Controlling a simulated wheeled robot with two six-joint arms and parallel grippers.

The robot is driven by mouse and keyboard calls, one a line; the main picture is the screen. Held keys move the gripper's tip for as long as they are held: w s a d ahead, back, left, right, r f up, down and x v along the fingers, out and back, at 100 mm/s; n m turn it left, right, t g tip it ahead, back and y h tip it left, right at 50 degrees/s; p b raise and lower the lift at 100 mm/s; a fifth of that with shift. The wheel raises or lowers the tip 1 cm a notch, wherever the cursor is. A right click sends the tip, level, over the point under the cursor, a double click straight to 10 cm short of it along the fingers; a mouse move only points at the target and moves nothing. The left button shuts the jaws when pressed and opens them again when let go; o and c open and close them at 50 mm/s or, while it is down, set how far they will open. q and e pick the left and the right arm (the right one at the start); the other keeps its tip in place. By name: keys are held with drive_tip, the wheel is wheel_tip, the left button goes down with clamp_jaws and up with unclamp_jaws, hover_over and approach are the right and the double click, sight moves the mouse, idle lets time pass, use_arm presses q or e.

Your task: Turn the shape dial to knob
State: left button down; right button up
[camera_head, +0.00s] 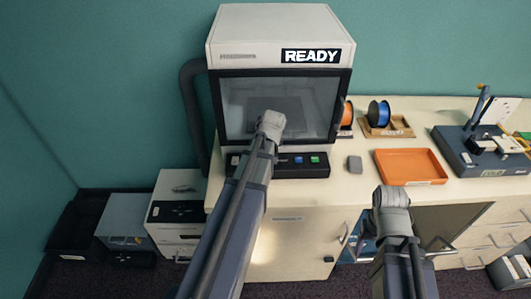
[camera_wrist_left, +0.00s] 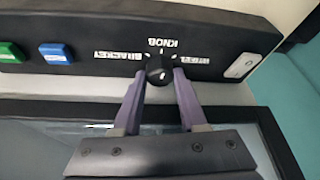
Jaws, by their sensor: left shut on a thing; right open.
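The shape dial (camera_wrist_left: 159,69) is a small black knob on the dark control panel (camera_wrist_left: 215,42) of the white machine (camera_head: 265,22). In the left wrist view the panel appears upside down, with labels BRACKET, KNOB and a third I cannot read around the dial. My left gripper (camera_wrist_left: 160,80) has its two fingers on either side of the dial, shut on it. I cannot tell for sure which label the dial points to. In the head view my left arm hides the dial. My right gripper (camera_head: 391,197) is open and empty, in front of the counter.
The machine's display (camera_head: 311,56) reads READY. Blue (camera_head: 298,160) and green (camera_head: 314,160) buttons sit on the panel beside the dial. An orange tray (camera_head: 409,181), filament spools (camera_head: 378,114) and a dark fixture (camera_head: 478,150) stand to the right on the counter.

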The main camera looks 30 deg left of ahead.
use_arm(q)
drive_tip(key=shift+n+g, duration=0.4)
drive_tip(key=shift+n, duration=0.6)
drive_tip(key=shift+c, duration=2.2)
unclamp_jaws()
drive_tip(key=shift+y, duration=0.3)
drive_tip(key=p+v, duration=0.7)
drive_tip(key=shift+r, duration=0.4)
drive_tip(key=shift+d, duration=0.1)
